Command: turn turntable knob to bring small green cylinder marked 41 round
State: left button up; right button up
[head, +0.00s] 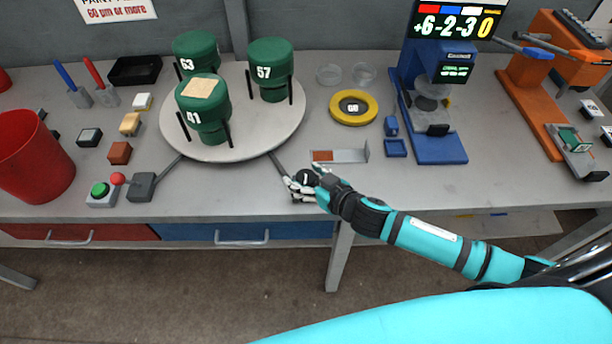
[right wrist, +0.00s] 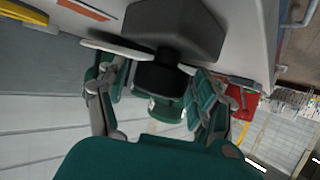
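The small green cylinder marked 41 (head: 204,112) stands at the near side of the round grey turntable (head: 270,131), with a tan square on its top. Green cylinders 63 (head: 196,52) and 57 (head: 270,70) stand behind it. My right gripper (head: 302,184) is at the bench's front edge, its fingers either side of a dark round knob (head: 307,177). In the right wrist view the black knob (right wrist: 160,76) sits between the two fingers under a dark grey block (right wrist: 180,28). I cannot tell whether the fingers press on it. My left gripper is out of view.
A small grey bracket (head: 345,155) lies just behind my right gripper. A yellow ring (head: 370,112) and a blue stand (head: 440,150) are farther right. A grey block (head: 141,187), a green button (head: 99,190) and a red bin (head: 35,155) stand left.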

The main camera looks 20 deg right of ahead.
jog(key=c, duration=1)
jog(key=shift+r+n+y+p, duration=0.15)
jog(key=shift+n+y+p, duration=0.25)
jog(key=shift+n+p, duration=0.1)
jog(key=shift+g+y, duration=0.3)
jog(key=o, duration=1.1)
jog(key=shift+o, duration=0.2)
jog(key=v, duration=1.2)
